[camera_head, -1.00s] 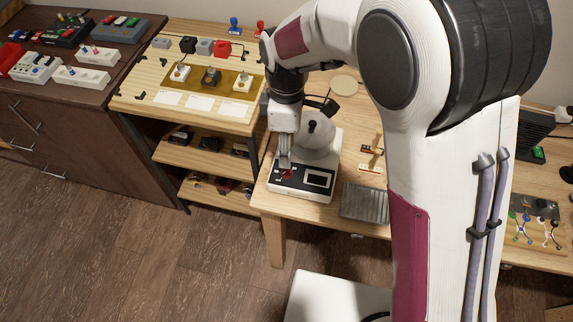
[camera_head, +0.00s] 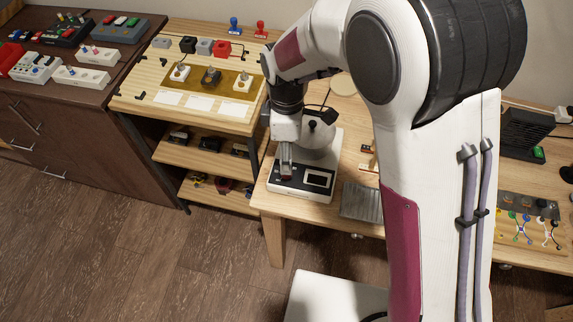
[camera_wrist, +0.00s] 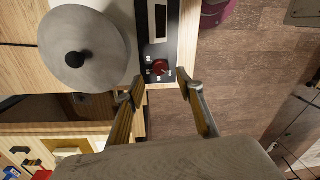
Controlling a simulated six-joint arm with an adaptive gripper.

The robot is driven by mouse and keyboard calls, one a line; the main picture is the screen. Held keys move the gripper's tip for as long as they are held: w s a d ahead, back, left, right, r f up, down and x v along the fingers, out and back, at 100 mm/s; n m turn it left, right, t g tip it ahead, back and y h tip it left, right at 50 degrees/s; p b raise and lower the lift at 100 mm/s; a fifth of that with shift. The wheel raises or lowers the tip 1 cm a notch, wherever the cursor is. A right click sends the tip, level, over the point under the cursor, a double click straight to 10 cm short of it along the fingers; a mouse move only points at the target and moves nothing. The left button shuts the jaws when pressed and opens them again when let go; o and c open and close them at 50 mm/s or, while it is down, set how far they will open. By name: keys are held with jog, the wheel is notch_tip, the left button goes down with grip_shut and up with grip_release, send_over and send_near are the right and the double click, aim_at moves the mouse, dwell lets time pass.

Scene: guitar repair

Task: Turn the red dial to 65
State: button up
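The red dial (camera_wrist: 159,67) sits on the black panel of a white device (camera_head: 316,194). In the wrist view it is a small round red knob with pale marks around it; its reading is too small to tell. My gripper (camera_wrist: 160,91) is open and empty, with one finger to each side, and the dial shows just beyond the gap between the fingertips. In the head view my gripper (camera_head: 287,174) is above the left part of the panel and largely hides the dial. I cannot tell any contact with the panel.
A grey rounded lid with a black knob (camera_wrist: 76,58) stands on the device right beside the panel. A grey ribbed tray (camera_head: 361,202) lies to the right on the wooden table (camera_head: 277,203). The wooden shelf unit (camera_head: 137,88) stands to the left. Floor is clear in front.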

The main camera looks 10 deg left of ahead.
jog(key=shift+s+f, duration=0.2)
jog(key=shift+f, duration=2.35)
grip_shut()
